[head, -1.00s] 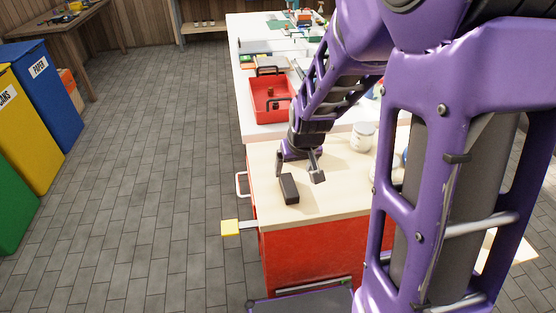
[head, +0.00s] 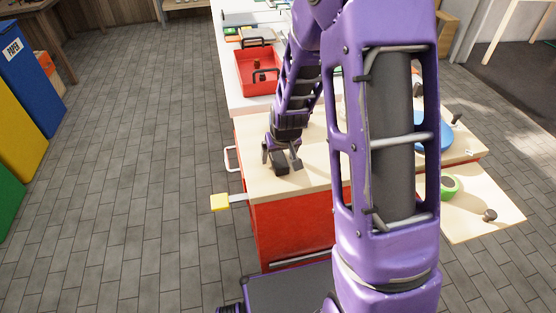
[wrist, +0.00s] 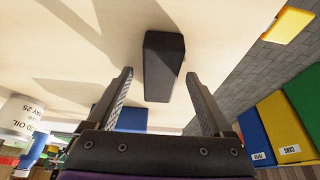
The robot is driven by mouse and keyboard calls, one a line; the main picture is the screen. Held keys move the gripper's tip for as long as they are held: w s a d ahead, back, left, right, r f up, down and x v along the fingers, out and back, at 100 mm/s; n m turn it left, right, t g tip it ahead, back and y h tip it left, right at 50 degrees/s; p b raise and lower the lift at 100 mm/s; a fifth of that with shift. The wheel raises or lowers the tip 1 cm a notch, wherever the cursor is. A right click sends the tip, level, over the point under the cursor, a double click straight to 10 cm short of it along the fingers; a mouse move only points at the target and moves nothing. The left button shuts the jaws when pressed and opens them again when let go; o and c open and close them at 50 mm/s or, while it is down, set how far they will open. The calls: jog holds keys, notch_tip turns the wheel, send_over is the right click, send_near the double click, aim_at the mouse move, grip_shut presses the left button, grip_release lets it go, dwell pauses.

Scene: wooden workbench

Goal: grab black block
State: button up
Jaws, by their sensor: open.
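The black block (wrist: 164,62) lies on the light wooden bench top (wrist: 225,25). In the wrist view it sits ahead of and partly between my open fingers, with a gap on each side. My gripper (wrist: 158,92) is open and empty. In the head view the black block (head: 281,168) is near the bench's front left, and my gripper (head: 281,160) is right over it, its fingers either side. The block's far part is hidden by my gripper in the head view.
A red tray (head: 240,80) stands behind on the white bench section. A yellow-tipped piece (head: 220,202) sticks out from the bench's left side. My arm hides the bench's middle.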

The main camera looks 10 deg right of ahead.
jog(key=shift+f+b, duration=0.25)
jog(key=shift+b, duration=0.05)
dwell(0.5)
grip_shut()
dwell(0.5)
